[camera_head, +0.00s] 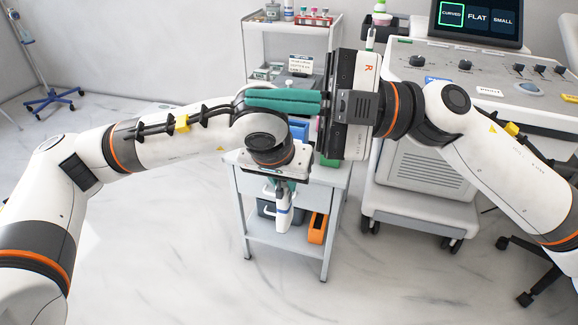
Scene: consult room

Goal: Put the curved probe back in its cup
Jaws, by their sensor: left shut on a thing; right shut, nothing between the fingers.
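My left gripper (286,185) points down in front of the cart and is shut on a white probe (284,212), whose body hangs below the teal fingers. Its upper part is hidden by the gripper, and I cannot tell its head shape. My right gripper (250,98), marked R, has its long teal fingers shut and empty, pointing left across the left arm's wrist. The ultrasound machine (480,68) stands at the right. Its screen (477,18) shows CURVED outlined in green, beside FLAT and SMALL. I cannot make out the probe's cup; my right gripper covers part of that area.
A grey cart (240,173) stands behind my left gripper, with a blue box (298,130) on top and an orange bin (317,228) on its lower shelf. A drip stand (52,98) is far left. Floor at the front is clear.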

